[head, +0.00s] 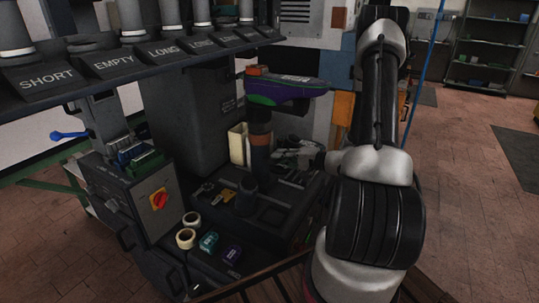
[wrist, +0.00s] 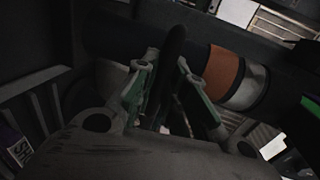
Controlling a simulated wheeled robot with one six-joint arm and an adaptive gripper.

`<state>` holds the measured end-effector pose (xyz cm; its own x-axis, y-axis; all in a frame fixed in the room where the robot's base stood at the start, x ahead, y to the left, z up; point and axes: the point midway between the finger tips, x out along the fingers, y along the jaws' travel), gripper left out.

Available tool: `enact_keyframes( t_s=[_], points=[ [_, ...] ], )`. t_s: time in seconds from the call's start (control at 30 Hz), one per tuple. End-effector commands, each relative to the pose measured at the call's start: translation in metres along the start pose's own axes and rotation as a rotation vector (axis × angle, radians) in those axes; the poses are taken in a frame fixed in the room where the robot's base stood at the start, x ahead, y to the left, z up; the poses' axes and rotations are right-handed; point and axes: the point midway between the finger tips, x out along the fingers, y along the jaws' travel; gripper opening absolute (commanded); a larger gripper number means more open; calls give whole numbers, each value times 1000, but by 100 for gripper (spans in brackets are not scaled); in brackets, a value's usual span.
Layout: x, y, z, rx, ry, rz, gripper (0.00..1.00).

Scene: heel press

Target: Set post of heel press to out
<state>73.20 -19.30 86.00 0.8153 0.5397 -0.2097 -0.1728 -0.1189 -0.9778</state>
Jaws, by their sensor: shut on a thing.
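The heel press post (head: 261,130) stands upright in the head view, dark with a brown band, below a purple and green head piece (head: 280,90). In the wrist view the post (wrist: 222,72) runs across the picture, with an orange-brown band and a silver band. My gripper (head: 280,152) reaches the post's side from the right. In the wrist view my gripper (wrist: 168,62) has its green-padded fingers shut on a dark, narrow handle (wrist: 174,42) at the post. The handle's lower part is hidden between the fingers, and its joint with the post is too dark to tell.
A shelf with labels such as SHORT, EMPTY and LONG (head: 110,65) overhangs the left. A control box with a red switch (head: 158,200) stands below it. Tape rolls (head: 186,238) and small boxes (head: 231,254) lie in front. Open floor (head: 470,180) is at right.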

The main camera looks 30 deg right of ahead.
Motion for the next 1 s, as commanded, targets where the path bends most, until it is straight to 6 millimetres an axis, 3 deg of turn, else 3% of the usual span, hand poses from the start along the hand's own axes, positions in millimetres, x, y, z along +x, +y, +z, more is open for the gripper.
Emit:
enact_keyframes(
  t_s=[0.2, 0.5, 1.0],
  points=[
    [-50, 12, -1, 2, 6, 2, 0],
    [-95, 21, 0, 1, 2, 2, 0],
    [-109, 25, 0, 1, -1, 4, 0]
  ],
)
